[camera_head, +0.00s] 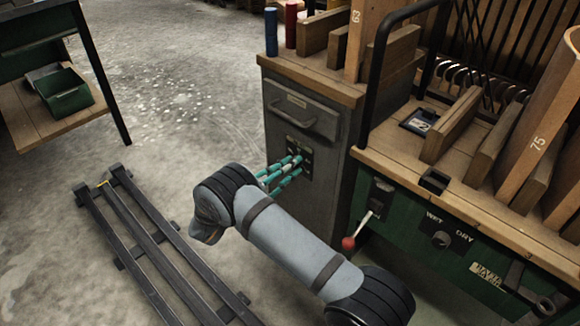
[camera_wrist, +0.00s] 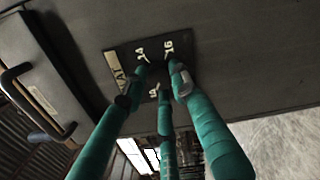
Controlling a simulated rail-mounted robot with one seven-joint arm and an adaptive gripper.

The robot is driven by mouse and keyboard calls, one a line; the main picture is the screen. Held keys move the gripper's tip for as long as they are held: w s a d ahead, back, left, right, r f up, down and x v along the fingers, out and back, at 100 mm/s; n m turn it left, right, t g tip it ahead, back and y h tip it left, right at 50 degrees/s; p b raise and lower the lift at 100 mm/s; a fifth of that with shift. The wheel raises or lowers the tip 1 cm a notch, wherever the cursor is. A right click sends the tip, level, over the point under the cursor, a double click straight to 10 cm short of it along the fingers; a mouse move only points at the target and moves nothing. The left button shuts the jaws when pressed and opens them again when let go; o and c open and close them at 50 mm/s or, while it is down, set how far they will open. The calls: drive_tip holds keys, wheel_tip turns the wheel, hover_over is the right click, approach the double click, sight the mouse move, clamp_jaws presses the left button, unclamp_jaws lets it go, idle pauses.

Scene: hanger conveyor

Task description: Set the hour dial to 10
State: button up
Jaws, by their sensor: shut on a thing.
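The hour dial is on a dark square plate (camera_head: 306,162) on the front of the grey cabinet. In the wrist view the plate (camera_wrist: 120,52) carries several white number marks and a pale label that is only partly legible. My gripper (camera_head: 293,164), with teal fingers, reaches the plate from the front. In the wrist view my gripper (camera_wrist: 160,82) has its fingertips closed around the middle of the plate, shut on the dial's knob. The fingers hide the knob, so its pointer and setting cannot be read.
A drawer handle (camera_head: 302,117) sits above the plate on the cabinet. To the right, a green bench front has a red-tipped lever (camera_head: 348,242) and a WET/DRY knob (camera_head: 441,239). A dark slatted rack (camera_head: 150,245) lies on the floor at left.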

drive_tip(key=o, duration=1.2)
drive_tip(key=shift+c, duration=0.2)
drive_tip(key=v, duration=1.2)
drive_tip(key=x, duration=1.2)
